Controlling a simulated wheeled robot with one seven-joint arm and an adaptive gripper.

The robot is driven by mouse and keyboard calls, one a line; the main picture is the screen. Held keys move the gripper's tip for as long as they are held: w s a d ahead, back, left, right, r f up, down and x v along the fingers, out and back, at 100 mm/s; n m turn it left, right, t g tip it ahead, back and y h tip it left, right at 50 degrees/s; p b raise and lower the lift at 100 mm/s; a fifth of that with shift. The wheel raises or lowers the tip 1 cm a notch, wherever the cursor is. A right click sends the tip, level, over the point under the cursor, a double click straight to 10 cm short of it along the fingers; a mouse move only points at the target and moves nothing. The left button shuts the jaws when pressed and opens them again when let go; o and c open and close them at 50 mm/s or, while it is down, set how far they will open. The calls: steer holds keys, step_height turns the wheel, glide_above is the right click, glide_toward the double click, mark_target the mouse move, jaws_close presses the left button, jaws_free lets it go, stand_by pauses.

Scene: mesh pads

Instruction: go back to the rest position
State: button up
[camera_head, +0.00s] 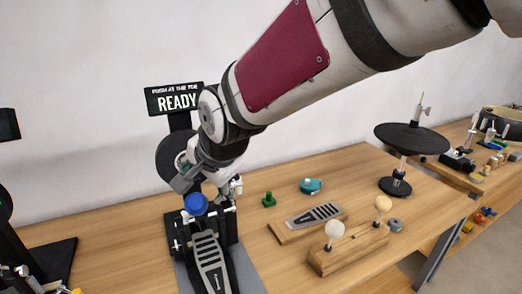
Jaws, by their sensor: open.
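My arm reaches in from the upper right, and my gripper (206,186) points down at its end. The gripper is open, and its fingers are partly hidden by my wrist. It is above a black drum pedal (212,262) with a grey slotted footboard. A round blue piece (195,204) shows just below the gripper, in front of the pedal's upright. I cannot tell whether the fingers touch it.
A sign reading READY (176,98) stands behind the gripper. To the right on the wooden table are a small pedal plate (314,215), a wooden block with two round-headed beaters (348,248), a green piece (269,199), a teal piece (311,186) and a black cymbal stand (411,138).

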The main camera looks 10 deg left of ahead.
steer(key=s+d+r+n+h, duration=0.1)
steer(key=s+d+r, duration=0.2)
steer(key=d, duration=0.8)
steer(key=s+d+r+n+h, duration=0.15)
steer(key=d+r, duration=0.25)
steer(key=d, duration=0.7)
steer(key=s+d+f+n+h, duration=0.2)
steer(key=s+d+f+n, duration=0.1)
steer(key=s+d, duration=1)
steer(key=shift+s+d, duration=0.2)
steer(key=shift+d, duration=0.1)
steer(key=shift+h, duration=0.25)
